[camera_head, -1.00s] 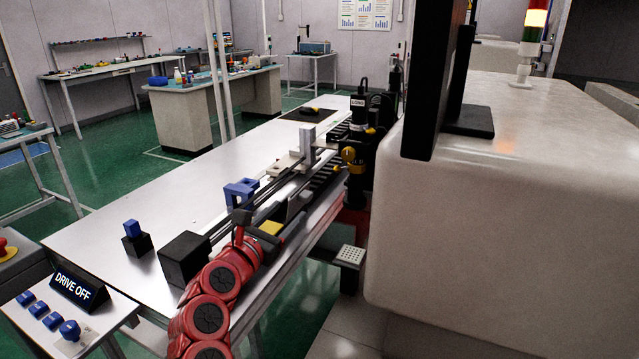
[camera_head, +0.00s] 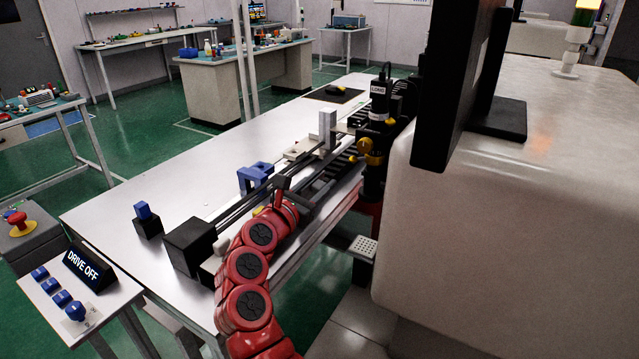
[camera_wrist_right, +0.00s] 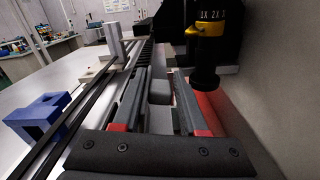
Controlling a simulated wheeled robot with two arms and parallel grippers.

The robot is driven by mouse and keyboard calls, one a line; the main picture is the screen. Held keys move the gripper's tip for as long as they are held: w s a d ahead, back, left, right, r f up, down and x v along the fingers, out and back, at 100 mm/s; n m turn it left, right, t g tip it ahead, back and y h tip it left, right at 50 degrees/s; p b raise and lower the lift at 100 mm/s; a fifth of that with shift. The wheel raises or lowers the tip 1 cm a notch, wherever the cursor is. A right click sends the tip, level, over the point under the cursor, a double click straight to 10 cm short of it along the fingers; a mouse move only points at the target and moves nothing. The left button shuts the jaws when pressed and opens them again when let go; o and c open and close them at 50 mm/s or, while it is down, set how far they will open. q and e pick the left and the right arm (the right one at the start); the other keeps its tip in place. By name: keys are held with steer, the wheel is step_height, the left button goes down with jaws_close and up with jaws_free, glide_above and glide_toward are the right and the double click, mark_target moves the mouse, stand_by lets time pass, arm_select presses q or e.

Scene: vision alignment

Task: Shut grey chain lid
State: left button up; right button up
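The black cable chain (camera_head: 345,158) runs along the rail on the right side of the bench; its links also show in the wrist view (camera_wrist_right: 145,55). My right gripper (camera_head: 318,186) is over the near part of this rail, pointing away along it. In the wrist view its two dark fingers with red bases (camera_wrist_right: 160,85) stand apart. A grey block (camera_wrist_right: 160,91) shows in the gap between them, with another grey surface nearer. I cannot tell whether this block is the chain lid or whether the fingers touch it. My left gripper is not in view.
A blue bracket (camera_head: 256,176) stands left of the rails. A black block (camera_head: 190,246) is at their near end. A black column with a yellow knob (camera_head: 372,150) rises at the right, close to a large pale housing (camera_head: 520,210). The bench's left part (camera_head: 190,185) is mostly clear.

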jaws_close()
steer(key=shift+a+r, duration=0.1)
stand_by(0.5)
steer(key=shift+w+a+r+n+p, duration=0.15)
steer(key=shift+w+a+n+p, duration=0.2)
steer(key=shift+n, duration=0.4)
steer(key=shift+w+a+r+n+p, duration=0.15)
steer(key=shift+n+p, duration=0.3)
steer(key=shift+n, duration=0.3)
steer(key=shift+w+a+f+n+p, duration=0.15)
steer(key=shift+a+n+p, duration=0.2)
steer(key=shift+n, duration=0.35)
steer(key=shift+w+a+n+p, duration=0.15)
steer(key=shift+a+n+p, duration=0.2)
steer(key=shift+n, duration=0.35)
steer(key=shift+o, duration=2)
jaws_free()
